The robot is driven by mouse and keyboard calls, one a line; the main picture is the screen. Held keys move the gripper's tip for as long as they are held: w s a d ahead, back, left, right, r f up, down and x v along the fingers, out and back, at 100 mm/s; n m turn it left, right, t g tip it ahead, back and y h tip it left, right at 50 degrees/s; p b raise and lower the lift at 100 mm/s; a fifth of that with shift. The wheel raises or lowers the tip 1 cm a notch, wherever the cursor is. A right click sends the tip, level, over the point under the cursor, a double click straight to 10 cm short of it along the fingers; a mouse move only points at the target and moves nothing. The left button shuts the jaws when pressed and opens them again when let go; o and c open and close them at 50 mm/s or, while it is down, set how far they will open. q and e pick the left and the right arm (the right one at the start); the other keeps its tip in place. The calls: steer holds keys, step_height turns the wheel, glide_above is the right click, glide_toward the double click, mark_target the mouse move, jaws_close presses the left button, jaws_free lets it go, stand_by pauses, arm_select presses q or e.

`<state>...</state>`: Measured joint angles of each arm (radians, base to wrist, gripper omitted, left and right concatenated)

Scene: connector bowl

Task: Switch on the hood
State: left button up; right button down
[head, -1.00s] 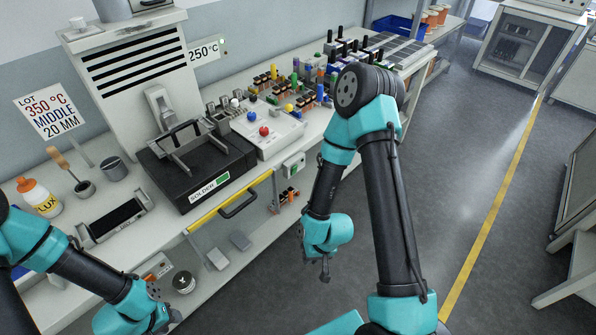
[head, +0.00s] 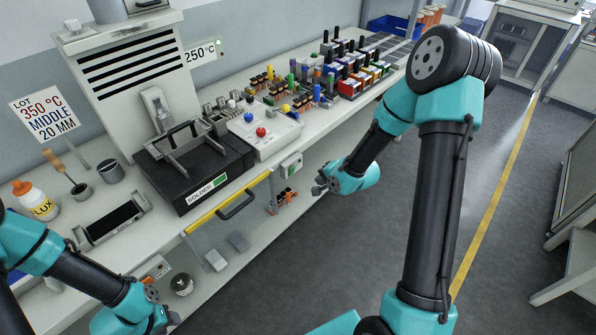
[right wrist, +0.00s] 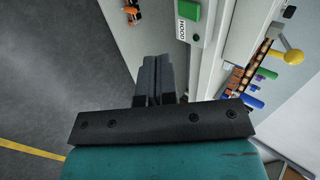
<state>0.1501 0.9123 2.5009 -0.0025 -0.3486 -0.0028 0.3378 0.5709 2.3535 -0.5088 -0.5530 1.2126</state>
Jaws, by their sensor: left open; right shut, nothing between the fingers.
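The hood (head: 140,70), a light grey housing with dark slots, stands at the back left of the bench. Its switch box (head: 291,165) is on the bench's front side, with a green button. In the right wrist view the box (right wrist: 194,32) carries a "HOOD" label (right wrist: 182,29) and the green button (right wrist: 189,9) at the top edge. My right gripper (head: 320,186) is shut and empty, in front of the bench, apart from the box, to its lower right. It also shows in the right wrist view (right wrist: 155,62). My left gripper (head: 172,320) is open at the bottom left.
A black solder pot (head: 190,165) with a handled frame sits behind a yellow-edged front (head: 230,202). A white control box (head: 262,133) with red and blue knobs stands beside it. Orange-black connectors (head: 287,197) sit below the switch box. The floor in front is clear.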

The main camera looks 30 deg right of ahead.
steer(key=shift+w+d+r, duration=0.25)
steer(key=shift+d+r, duration=0.1)
steer(key=shift+r, duration=0.15)
steer(key=shift+w+f, duration=0.1)
glide_toward(292, 171)
steer(key=shift+x, duration=3.25)
steer(key=shift+d+f, duration=0.1)
steer(key=shift+f, duration=0.05)
steer(key=shift+d+m, duration=0.1)
steer(key=shift+m, duration=0.2)
